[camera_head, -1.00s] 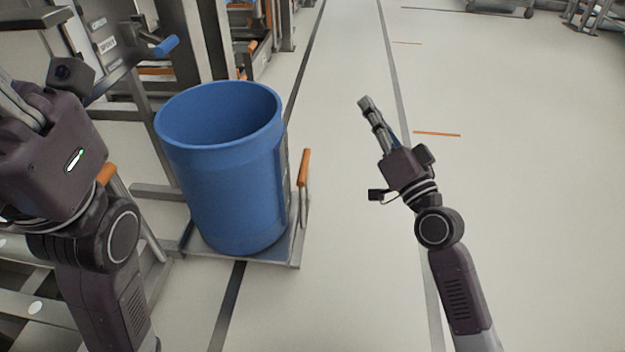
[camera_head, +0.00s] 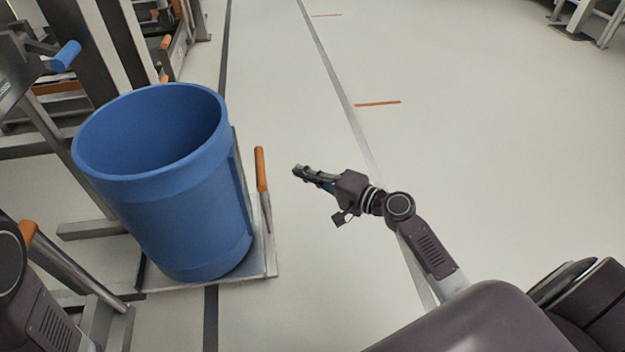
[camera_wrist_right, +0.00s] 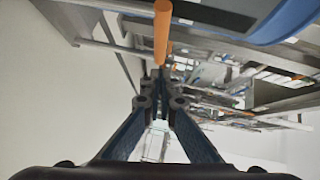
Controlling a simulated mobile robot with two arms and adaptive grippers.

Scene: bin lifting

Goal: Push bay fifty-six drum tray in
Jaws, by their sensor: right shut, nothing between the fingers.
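A large open blue drum (camera_head: 180,215) stands upright on a grey metal tray (camera_head: 200,281) that sticks out from the rack in the head view. An orange-tipped upright handle (camera_head: 261,170) rises from the tray's right edge. My right gripper (camera_head: 297,170) is shut and empty, a short way to the right of the handle, pointing left toward it. In the right wrist view the orange handle (camera_wrist_right: 162,30) is just beyond the shut fingertips (camera_wrist_right: 161,80), with the drum (camera_wrist_right: 245,18) at the top. At the head view's left edge only part of my left arm shows; its gripper is out of the picture.
A metal rack (camera_head: 95,50) with a blue-gripped lever (camera_head: 64,56) stands at the left. A lower frame with an orange handle (camera_head: 28,232) is at the lower left. The pale floor (camera_head: 480,130) to the right is clear.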

